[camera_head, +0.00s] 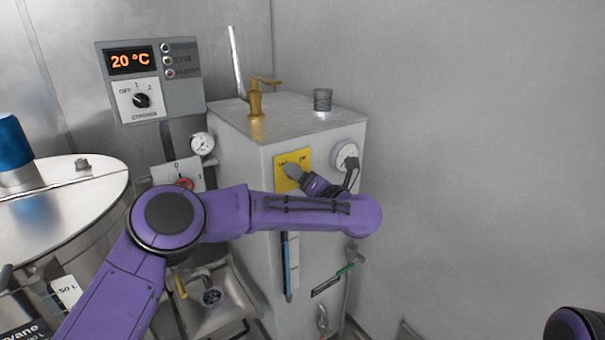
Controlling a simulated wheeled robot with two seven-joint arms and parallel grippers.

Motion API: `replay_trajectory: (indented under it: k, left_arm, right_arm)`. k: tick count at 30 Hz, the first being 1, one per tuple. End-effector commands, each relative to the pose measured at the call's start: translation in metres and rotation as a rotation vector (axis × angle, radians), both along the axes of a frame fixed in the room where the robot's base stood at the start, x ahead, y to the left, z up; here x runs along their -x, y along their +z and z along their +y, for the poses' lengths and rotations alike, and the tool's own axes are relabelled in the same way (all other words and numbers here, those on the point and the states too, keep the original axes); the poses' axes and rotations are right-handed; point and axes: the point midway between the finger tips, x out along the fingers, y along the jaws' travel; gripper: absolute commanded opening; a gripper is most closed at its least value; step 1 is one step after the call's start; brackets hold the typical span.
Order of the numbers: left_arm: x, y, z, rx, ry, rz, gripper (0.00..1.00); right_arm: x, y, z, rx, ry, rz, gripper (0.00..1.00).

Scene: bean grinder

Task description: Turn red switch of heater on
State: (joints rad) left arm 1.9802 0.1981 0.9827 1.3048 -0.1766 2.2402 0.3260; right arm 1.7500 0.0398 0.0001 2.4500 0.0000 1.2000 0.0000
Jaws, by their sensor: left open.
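A red knob (184,184) sits on a pale plate (164,177) left of the grey metal box; my left forearm partly covers it. A yellow plate (293,157) with small dark lettering is on the box's front. My right gripper is out of view.
A control panel (182,98) reading 20 °C hangs on the back wall. A brass tap (257,98) stands on the box (285,112). A metal vessel (105,180) stands left, and a small sink (225,290) below. The area right of the box is free up to the wall.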

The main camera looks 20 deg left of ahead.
Motion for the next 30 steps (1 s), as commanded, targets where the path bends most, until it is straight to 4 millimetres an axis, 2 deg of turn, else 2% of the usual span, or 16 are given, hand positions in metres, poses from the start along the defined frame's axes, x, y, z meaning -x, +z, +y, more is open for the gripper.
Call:
replay_trajectory:
  k: [8,13,14,23,30]
  left_arm:
    - [-0.0022,-0.0008,0.0027,-0.002,-0.001,0.001,0.72]
    - [-0.0021,-0.0008,0.0026,-0.002,-0.001,0.001,0.2]
    - [-0.002,-0.0008,0.0025,-0.002,-0.001,0.001,0.16]
    - [-0.0019,-0.0001,0.0021,-0.018,-0.001,0.024,0.16]
    - [-0.0019,0.0009,0.0016,-0.097,-0.002,0.121,0.16]
  right_arm:
    - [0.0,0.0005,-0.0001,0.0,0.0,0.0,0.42]
    - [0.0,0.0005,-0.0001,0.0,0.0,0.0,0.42]
    - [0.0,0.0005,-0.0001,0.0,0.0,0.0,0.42]
    - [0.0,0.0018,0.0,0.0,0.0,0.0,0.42]
    - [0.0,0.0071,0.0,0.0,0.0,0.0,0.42]
